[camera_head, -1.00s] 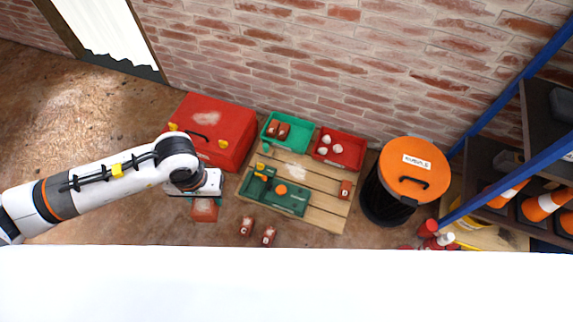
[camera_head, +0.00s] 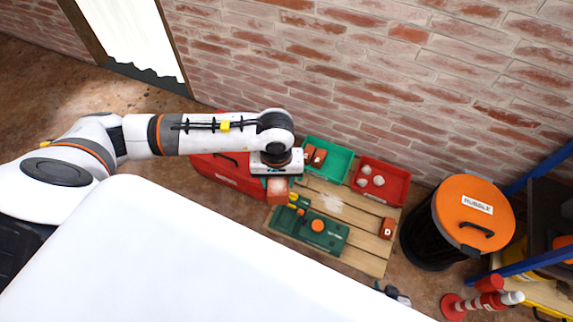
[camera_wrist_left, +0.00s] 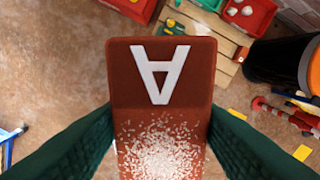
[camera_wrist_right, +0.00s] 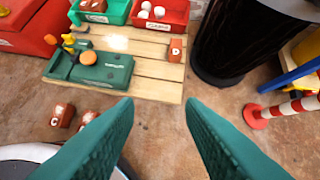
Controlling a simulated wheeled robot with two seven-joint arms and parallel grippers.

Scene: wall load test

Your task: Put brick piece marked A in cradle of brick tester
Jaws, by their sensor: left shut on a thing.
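My left gripper (camera_head: 277,178) is shut on a reddish-brown brick piece (camera_wrist_left: 160,75) with a large white A, which appears upside down in the left wrist view. The piece also shows under the gripper in the head view (camera_head: 277,190). The green brick tester (camera_head: 330,238), with an orange knob and yellow parts, lies on a wooden pallet (camera_head: 365,262). The held piece is off the tester's upper-left end. The cradle cannot be made out clearly. My right gripper (camera_wrist_right: 160,108) is open and empty; the tester also shows in the right wrist view (camera_wrist_right: 117,75).
A green tray (camera_head: 347,170) with bricks and a red tray (camera_head: 397,200) with pale lumps stand at the pallet's back. Brick D (camera_head: 387,228) is on the pallet. Brick C (camera_wrist_right: 62,115) and another are on the floor. A rubble bin (camera_head: 430,230) stands right; a red toolbox (camera_head: 230,190) stands left.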

